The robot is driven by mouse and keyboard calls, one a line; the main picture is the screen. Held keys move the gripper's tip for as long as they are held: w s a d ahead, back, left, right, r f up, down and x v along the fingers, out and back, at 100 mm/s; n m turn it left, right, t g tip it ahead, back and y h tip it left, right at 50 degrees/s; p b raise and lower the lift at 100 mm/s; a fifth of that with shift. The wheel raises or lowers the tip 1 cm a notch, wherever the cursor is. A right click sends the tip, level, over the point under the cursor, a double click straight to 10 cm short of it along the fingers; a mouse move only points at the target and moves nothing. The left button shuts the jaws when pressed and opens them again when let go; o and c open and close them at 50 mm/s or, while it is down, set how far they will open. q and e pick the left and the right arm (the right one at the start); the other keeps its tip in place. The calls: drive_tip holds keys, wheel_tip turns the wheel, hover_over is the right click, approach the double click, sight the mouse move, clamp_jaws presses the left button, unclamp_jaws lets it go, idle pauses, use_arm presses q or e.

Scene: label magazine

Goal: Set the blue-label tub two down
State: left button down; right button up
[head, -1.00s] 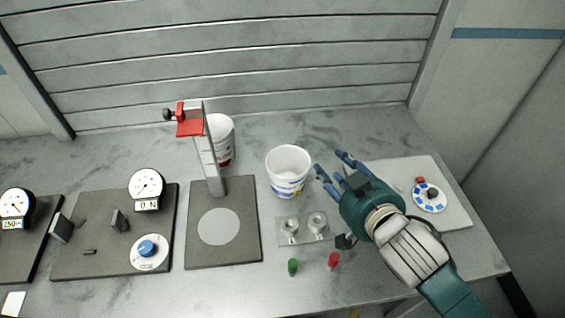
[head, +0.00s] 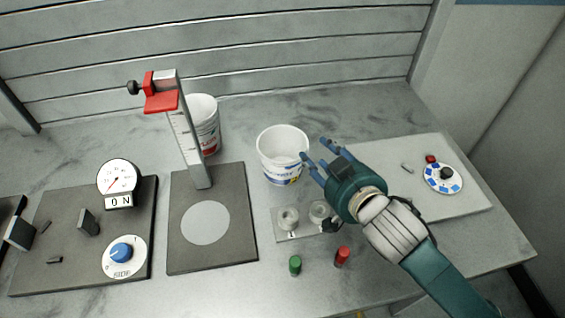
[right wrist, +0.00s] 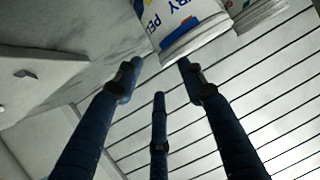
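The blue-label tub (head: 282,165) is white, open-topped and upright on the bench, right of the dark plate with a pale disc. Its printed label also shows close up at the top of the right wrist view (right wrist: 183,22). My right gripper (head: 308,160) is at the tub's right side, its blue fingers pointing towards it. In the right wrist view the fingers are spread, with the tub's lower edge just beyond two fingertips; I cannot tell whether they touch. A second white tub (head: 205,125) with a red label stands behind the red-clamped post. My left gripper is not in view.
The upright post (head: 188,135) with its red clamp rises from the dark plate (head: 232,245). A small plate with two round sockets (head: 288,218) lies before the tub, with green (head: 295,265) and red (head: 342,256) pegs nearby. A pale dial board (head: 465,200) lies right.

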sight(304, 140)
drive_tip(key=p+x, duration=0.1)
drive_tip(key=x, duration=0.8)
drive_tip(key=shift+w+a, duration=0.15)
drive_tip(key=shift+w, duration=0.05)
drive_tip(key=shift+s, duration=0.1)
drive_tip(key=shift+c, duration=0.2)
drive_tip(key=c, duration=0.4)
clamp_jaws()
